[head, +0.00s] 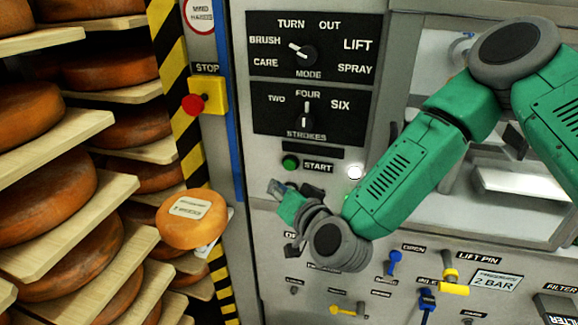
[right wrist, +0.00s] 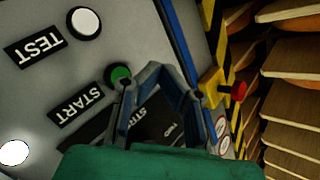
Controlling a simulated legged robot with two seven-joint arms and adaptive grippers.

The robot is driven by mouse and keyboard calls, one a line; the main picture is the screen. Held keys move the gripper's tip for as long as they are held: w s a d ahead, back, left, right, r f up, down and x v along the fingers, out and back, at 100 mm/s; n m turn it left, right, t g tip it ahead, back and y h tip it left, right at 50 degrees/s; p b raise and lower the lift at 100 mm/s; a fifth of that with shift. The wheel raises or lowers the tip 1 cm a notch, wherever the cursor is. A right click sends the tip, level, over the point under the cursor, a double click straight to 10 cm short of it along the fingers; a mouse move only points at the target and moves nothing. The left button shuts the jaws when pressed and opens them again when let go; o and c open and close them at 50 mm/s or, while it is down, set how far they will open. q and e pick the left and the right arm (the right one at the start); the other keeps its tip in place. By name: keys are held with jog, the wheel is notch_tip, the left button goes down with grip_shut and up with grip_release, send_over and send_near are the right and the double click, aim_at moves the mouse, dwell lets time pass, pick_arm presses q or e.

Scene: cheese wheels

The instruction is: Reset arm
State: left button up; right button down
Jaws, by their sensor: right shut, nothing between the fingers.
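My right arm comes in from the upper right in the head view, with green links and dark joints, bent down in front of the machine panel. My right gripper (head: 288,190) is just below the green start button (head: 290,162) and points to the left. It is shut and holds nothing. In the right wrist view my right gripper (right wrist: 168,75) shows its dark blue fingers to the right of the green start button (right wrist: 118,75). Whether it touches the panel cannot be told. My left gripper is not in view.
The panel has a mode knob (head: 305,53), a strokes knob (head: 304,120) and a red stop button (head: 193,104) on a yellow box. Valves with blue and yellow handles, such as the lift pin (head: 455,289), are below. Shelves with cheese wheels (head: 62,190) fill the left.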

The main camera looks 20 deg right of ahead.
jog(key=s+f+n+g+b, duration=0.1)
jog(key=s+f+g+b, duration=0.15)
jog(key=s+f, duration=0.45)
jog(key=s+f+n+g+b, duration=0.2)
jog(key=s+f+g, duration=0.15)
jog(key=f, duration=0.65)
jog(key=s+f+n+g+b, duration=0.1)
jog(key=s+f+g+b, duration=0.1)
jog(key=s+f, duration=0.55)
jog(key=s+d+f+n+g+h+b, duration=0.1)
jog(key=s+d+f+g+b, duration=0.1)
jog(key=s+d+f, duration=0.4)
jog(key=s+d+f+g+h+b, duration=0.2)
jog(key=s+d+f+g, duration=0.3)
jog(key=s, duration=0.5)
notch_tip(320, 180, down, 2)
jog(key=shift+s+d+n+b, duration=0.3)
jog(key=shift+s+d+n, duration=0.1)
jog(key=shift+d, duration=0.6)
jog(key=shift+w, duration=0.15)
dwell(1.9)
